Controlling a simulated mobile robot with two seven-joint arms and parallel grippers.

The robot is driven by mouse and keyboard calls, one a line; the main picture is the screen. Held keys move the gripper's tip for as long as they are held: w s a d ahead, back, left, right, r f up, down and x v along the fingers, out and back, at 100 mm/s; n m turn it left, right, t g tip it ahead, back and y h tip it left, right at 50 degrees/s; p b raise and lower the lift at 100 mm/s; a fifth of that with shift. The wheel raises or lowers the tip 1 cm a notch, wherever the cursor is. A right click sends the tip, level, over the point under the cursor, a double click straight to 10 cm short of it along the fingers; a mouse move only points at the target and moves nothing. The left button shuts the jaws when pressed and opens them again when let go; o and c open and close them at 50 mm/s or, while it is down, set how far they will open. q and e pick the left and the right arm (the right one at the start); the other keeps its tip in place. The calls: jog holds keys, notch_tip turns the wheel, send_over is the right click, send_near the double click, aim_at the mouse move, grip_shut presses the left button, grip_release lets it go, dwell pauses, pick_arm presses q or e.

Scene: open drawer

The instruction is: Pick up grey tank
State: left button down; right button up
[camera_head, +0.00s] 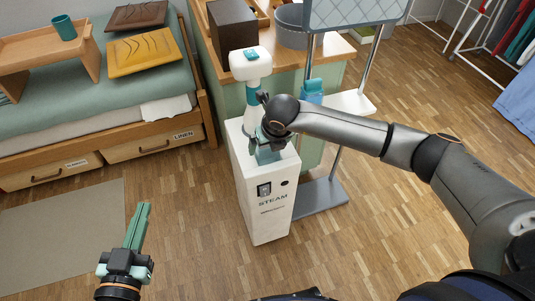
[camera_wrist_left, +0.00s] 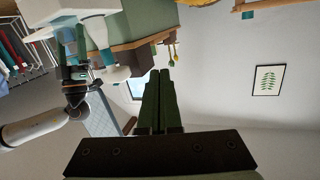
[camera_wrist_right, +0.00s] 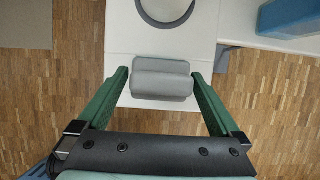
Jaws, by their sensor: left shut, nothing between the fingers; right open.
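The grey tank (camera_wrist_right: 163,79) is a rounded grey block on the white top of the steam unit (camera_head: 262,205), seen in the right wrist view. My right gripper (camera_wrist_right: 160,73) is open, with one finger on each side of the tank and a gap on both sides. In the head view my right gripper (camera_head: 268,155) is over the unit's top and hides the tank. My left gripper (camera_head: 146,206) is shut and empty above the floor at the lower left. Its closed fingers also show in the left wrist view (camera_wrist_left: 160,75).
A white and teal upright piece (camera_head: 250,66) rises behind my right gripper. A metal-framed stand with a grey base (camera_head: 320,197) is right of the unit. A bed with drawers (camera_head: 152,147) is at left. The floor (camera_head: 185,220) between bed and unit is clear.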

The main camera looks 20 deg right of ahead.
jog(key=shift+x, duration=0.85)
pick_arm(q)
notch_tip(320, 180, up, 3)
jog(key=shift+w+f+t+h, duration=0.15)
jog(key=shift+t+h, duration=0.25)
jog(key=shift+t, duration=0.1)
pick_arm(e)
jog(key=c, duration=1.5)
jog(key=shift+r, duration=0.1)
